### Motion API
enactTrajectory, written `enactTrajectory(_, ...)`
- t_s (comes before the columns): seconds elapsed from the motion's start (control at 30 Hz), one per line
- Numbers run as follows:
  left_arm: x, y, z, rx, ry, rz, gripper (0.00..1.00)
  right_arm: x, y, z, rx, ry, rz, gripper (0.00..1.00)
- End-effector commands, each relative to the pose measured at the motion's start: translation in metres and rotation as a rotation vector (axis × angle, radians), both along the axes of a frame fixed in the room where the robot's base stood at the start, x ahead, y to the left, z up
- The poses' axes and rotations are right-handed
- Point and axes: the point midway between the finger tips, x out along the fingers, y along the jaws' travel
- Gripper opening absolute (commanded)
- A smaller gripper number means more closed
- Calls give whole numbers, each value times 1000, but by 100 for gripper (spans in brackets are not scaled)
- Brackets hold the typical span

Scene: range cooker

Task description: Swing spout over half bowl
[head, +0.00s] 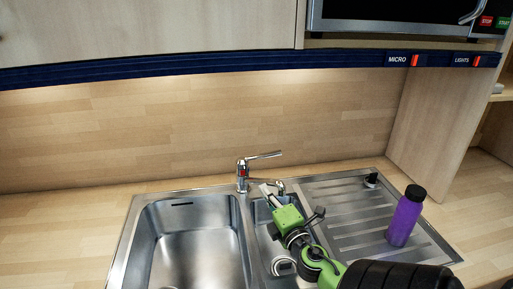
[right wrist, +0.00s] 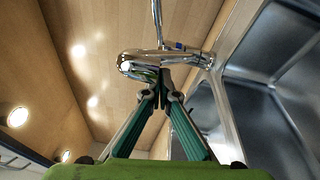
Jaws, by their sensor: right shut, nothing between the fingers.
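The chrome tap (head: 242,176) stands at the back of the sink, near the divider between the bowls. Its spout (head: 281,187) points right, with its end near the back edge of the half bowl (head: 258,213). In the right wrist view the spout (right wrist: 145,60) crosses just beyond my fingertips. My right gripper (head: 266,191) is shut and empty, close to the spout; I cannot tell whether it touches. It also shows in the right wrist view (right wrist: 161,82) with its fingertips together. My right arm hides much of the half bowl. My left gripper is not in view.
The large bowl (head: 195,240) on the left is empty. A purple bottle (head: 404,217) stands on the drainer (head: 345,215), right of my arm. A black knob (head: 371,180) sits at the drainer's back. The tap lever (head: 264,155) rises above the spout. Cabinets overhang the counter.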

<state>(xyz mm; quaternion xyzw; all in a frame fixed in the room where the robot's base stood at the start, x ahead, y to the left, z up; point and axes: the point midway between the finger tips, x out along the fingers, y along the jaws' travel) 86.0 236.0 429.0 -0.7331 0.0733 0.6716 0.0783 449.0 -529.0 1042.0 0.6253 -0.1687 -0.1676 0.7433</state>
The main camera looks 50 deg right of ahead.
Motion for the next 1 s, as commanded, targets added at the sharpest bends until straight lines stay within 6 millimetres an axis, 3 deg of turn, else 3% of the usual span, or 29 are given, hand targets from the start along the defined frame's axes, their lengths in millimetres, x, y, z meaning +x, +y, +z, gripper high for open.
enactTrajectory(0.3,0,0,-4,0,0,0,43,-5,-12,0,-2,0,-6,0)
enactTrajectory(1.0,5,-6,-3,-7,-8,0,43,1,-16,-2,-3,0,-11,0)
